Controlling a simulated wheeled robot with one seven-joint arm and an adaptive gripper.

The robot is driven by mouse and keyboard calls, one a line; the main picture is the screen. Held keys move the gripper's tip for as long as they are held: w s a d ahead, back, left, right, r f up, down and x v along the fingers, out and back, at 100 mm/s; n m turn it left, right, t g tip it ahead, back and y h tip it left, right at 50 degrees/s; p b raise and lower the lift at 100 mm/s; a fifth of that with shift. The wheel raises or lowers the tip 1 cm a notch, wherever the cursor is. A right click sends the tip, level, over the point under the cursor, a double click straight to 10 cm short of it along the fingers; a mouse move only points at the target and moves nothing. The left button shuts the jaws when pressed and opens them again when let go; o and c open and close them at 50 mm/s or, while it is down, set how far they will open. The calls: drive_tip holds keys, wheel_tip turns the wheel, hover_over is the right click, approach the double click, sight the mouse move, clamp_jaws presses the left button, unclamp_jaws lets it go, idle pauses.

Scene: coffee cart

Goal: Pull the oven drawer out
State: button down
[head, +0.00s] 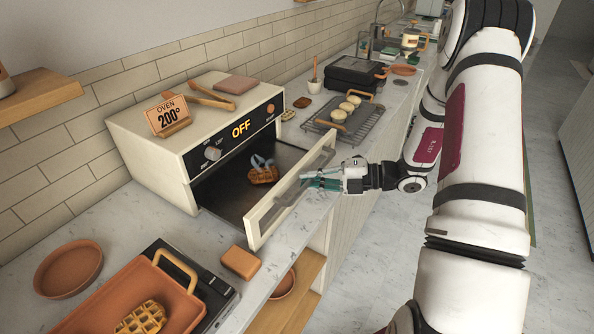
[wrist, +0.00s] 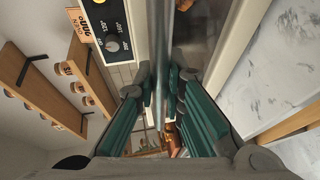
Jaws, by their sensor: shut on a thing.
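The cream oven (head: 150,157) stands on the counter against the tiled wall, its display reading OFF. Its drawer (head: 262,226) is drawn well out, with the front panel apart from the oven body. A waffle (head: 263,175) with a blue-grey item (head: 262,161) on or beside it lies inside. My gripper (head: 312,183) is at the drawer front, shut on the metal drawer handle (head: 287,195). In the wrist view the handle (wrist: 181,70) runs as a long bar between the teal fingers of my gripper (wrist: 163,92). The fingers partly hide the handle in the head view.
An orange tray (head: 112,297) with a waffle and a small orange block (head: 240,262) lie on the counter in front of the oven. A cooling rack (head: 345,125) and a black appliance (head: 355,72) stand behind the drawer. The floor (head: 555,260) at right is clear.

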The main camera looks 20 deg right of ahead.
drive_tip(key=shift+s+d, duration=0.35)
drive_tip(key=shift+s, duration=0.2)
drive_tip(key=c, duration=1.7)
unclamp_jaws()
drive_tip(key=shift+o, duration=0.2)
drive_tip(key=v, duration=1.2)
